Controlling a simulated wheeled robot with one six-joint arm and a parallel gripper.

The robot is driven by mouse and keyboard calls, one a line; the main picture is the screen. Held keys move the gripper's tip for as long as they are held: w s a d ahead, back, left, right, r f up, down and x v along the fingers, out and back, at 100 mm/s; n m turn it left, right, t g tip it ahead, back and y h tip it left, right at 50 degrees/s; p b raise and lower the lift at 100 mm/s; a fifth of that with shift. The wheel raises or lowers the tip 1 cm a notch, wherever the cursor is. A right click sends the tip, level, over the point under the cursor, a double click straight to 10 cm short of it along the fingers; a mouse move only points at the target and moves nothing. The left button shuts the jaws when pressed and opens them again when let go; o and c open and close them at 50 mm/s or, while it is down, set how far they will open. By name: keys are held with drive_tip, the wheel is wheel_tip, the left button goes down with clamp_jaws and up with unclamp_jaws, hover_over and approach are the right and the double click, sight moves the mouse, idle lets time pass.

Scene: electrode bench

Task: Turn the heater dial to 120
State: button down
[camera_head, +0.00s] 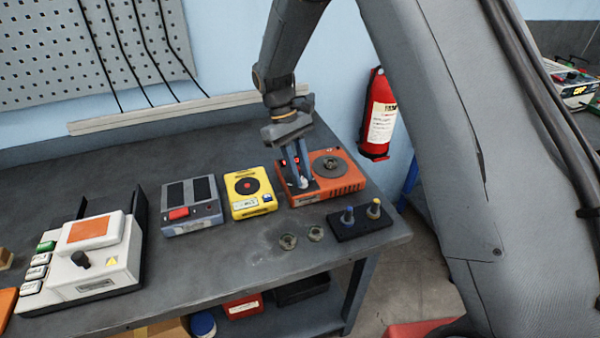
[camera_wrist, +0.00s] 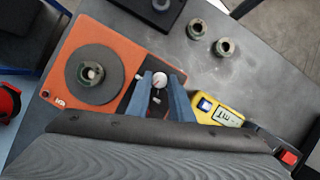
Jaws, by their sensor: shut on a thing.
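The orange heater (camera_head: 328,188) sits near the right end of the bench, with a round dark plate (camera_head: 330,166) on its right half. It also shows in the wrist view (camera_wrist: 118,45). Its pale dial (camera_wrist: 160,79) is on the other half, with a red mark on it. My gripper (camera_head: 301,182) points down over the dial, and in the wrist view its two blue-grey fingers (camera_wrist: 159,92) stand on either side of the dial, shut on it. The dial's scale and numbers are too small to read, and the fingers partly hide it.
A yellow device (camera_head: 249,193) stands just left of the heater, then a grey unit with a red switch (camera_head: 191,206). Two small ring parts (camera_head: 288,241) and a black holder (camera_head: 359,221) with two pegs lie in front. A white instrument (camera_head: 90,262) is far left.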

drive_tip(key=c, duration=1.6)
unclamp_jaws()
drive_tip(key=shift+w+a+r, duration=0.15)
drive_tip(key=shift+w+r, duration=0.05)
drive_tip(key=shift+r, duration=0.25)
drive_tip(key=b+v, duration=0.2)
drive_tip(key=v, duration=0.4)
drive_tip(key=shift+a+r+b, duration=0.1)
drive_tip(key=shift+r+b, duration=0.25)
drive_tip(key=shift+b, duration=0.05)
drive_tip(key=s+d+f+m+t+y, duration=0.1)
drive_tip(key=s+d+m, duration=0.1)
drive_tip(key=s+d, duration=0.3)
drive_tip(key=s+d+f+m+t+y+b, duration=0.1)
drive_tip(key=s+d+f+m+t, duration=0.1)
drive_tip(key=s+d, duration=0.4)
drive_tip(key=s+d+f+m+t, duration=0.1)
drive_tip(key=s+d+m, duration=0.2)
drive_tip(key=s+d, duration=0.3)
drive_tip(key=shift+s+d+f+m+t+y, duration=0.2)
drive_tip(key=shift+s+f+m+t+y, duration=0.15)
drive_tip(key=shift+s, duration=0.2)
